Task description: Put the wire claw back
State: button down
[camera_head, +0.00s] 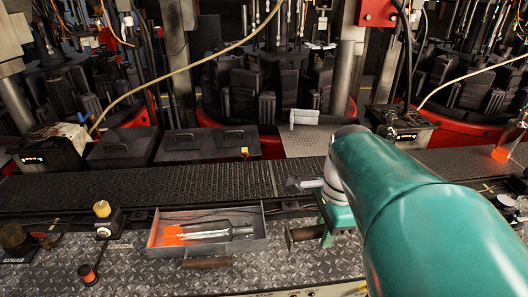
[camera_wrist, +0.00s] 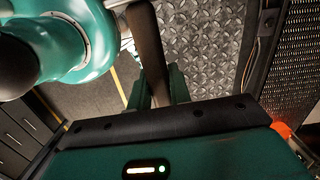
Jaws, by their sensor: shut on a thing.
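My teal gripper (camera_head: 326,228) is over the diamond-plate surface, to the right of the grey tray. It is shut on a brown handle (camera_head: 304,234), which I take to be the wire claw's. In the wrist view the brown handle (camera_wrist: 147,45) runs up between the teal fingers (camera_wrist: 160,92). Thin pale strands show beside it, but the claw's working end cannot be made out. My arm hides what lies to the right.
A dark conveyor belt (camera_head: 130,185) runs behind. A yellow knob (camera_head: 102,208) stands left of the tray.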

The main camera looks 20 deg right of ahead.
jog(key=w+d+f, duration=0.1)
jog(key=d+f, duration=0.2)
jog(key=w+d+f, duration=0.2)
jog(key=d, duration=0.1)
jog(key=w+d+f, duration=0.1)
jog(key=d+f, duration=0.2)
jog(key=d, duration=0.1)
jog(key=shift+w+f, duration=0.35)
jog(key=shift+f, duration=1.55)
jog(key=shift+f, duration=0.15)
jog(key=c, duration=1.3)
grip_release()
notch_tip(320, 180, up, 12)
jog(key=d, duration=0.1)
jog(key=s+a+r+n+t, duration=0.1)
jog(key=a+n, duration=0.6)
jog(key=a, duration=0.1)
jog(key=s+a+r+n+t, duration=0.1)
jog(key=s+a+n+t, duration=0.1)
jog(key=a+n, duration=0.4)
jog(key=s+a+r+n+t+h, duration=0.1)
jog(key=a+n+t, duration=0.1)
jog(key=a+n, duration=0.5)
jog(key=shift+s+a+n, duration=0.15)
jog(key=shift+a, duration=0.6)
jog(key=shift+s+a+n, duration=0.15)
jog(key=shift+a, duration=0.55)
